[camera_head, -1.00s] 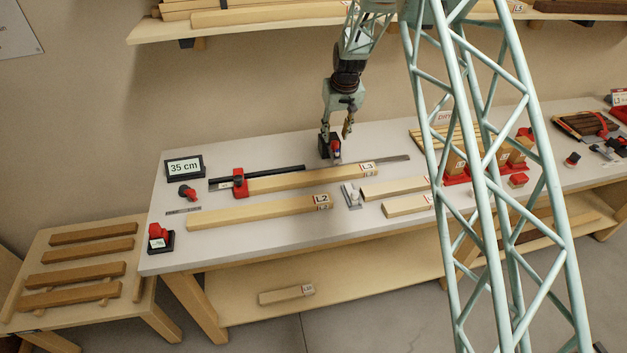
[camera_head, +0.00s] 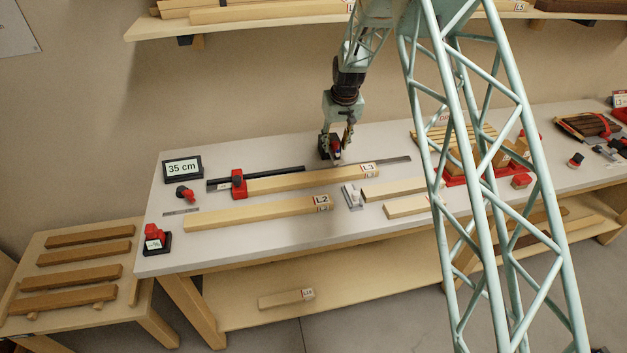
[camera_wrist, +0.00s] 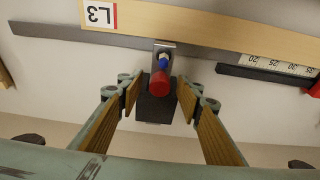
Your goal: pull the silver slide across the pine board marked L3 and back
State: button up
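The pine board marked L3 (camera_head: 310,180) lies along the bench; its label end also shows upside down in the wrist view (camera_wrist: 180,15). A small silver bracket (camera_wrist: 165,48) reaches the board's edge over a grey metal strip (camera_wrist: 70,37). The bracket carries a red knob (camera_wrist: 159,83) with a blue tip, with a dark block (camera_wrist: 155,108) behind it. I take this bracket to be the silver slide. My gripper (camera_head: 336,148) is open, pointing down, its fingertips (camera_wrist: 160,92) on either side of the red knob and block. Contact is not visible.
A red clamp-like stop (camera_head: 239,184) stands at the board's left end, by a black ruler (camera_head: 285,172). Board L2 (camera_head: 260,213) and a silver plate with a pale knob (camera_head: 352,196) lie in front. A 35 cm sign (camera_head: 182,169) stands at back left.

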jog(key=c, duration=0.7)
jog(key=shift+s+d, duration=0.1)
jog(key=shift+s, duration=0.3)
jog(key=shift+c, duration=0.2)
jog(key=shift+s+d+b, duration=0.2)
jog(key=shift+s+b, duration=0.1)
jog(key=shift+s, duration=0.25)
jog(key=shift+s+d+b, duration=0.15)
jog(key=shift+s+b, duration=0.15)
jog(key=shift+s, duration=0.4)
jog(key=b, duration=0.2)
send_over(341, 174)
dwell(0.5)
jog(key=shift+s+f, duration=0.1)
dwell(0.3)
jog(key=shift+w+a+p, duration=0.15)
jog(key=shift+w+a, duration=0.25)
jog(key=shift+w, duration=1)
jog(key=shift+w+a+p, duration=0.2)
jog(key=shift+w+a, duration=0.2)
jog(key=shift+w, duration=1)
jog(key=shift+w+a+p, duration=0.15)
jog(key=shift+w+a, duration=0.25)
jog(key=shift+w, duration=1.15)
